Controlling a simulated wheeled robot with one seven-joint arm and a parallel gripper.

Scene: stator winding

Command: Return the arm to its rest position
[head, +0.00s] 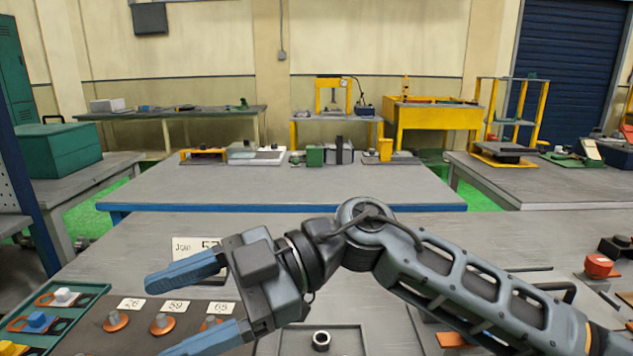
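My arm (455,277) reaches in from the lower right of the head view and bends at an elbow-like joint near the middle. My gripper (190,308) points left, with its two blue fingers spread wide apart. Nothing shows between the fingers, so it is open and empty. It hangs above the near bench, over a dark board (125,340) with number cards. The gripper partly covers the card reading "Join" (187,245) and the card marked 65.
A green tray (95,292) with coloured terminals sits at the lower left. A shallow tray with a dark ring (321,340) lies below the arm. A red button (598,265) stands at the right. The bench beyond (290,187) is clear in front, with devices along its back.

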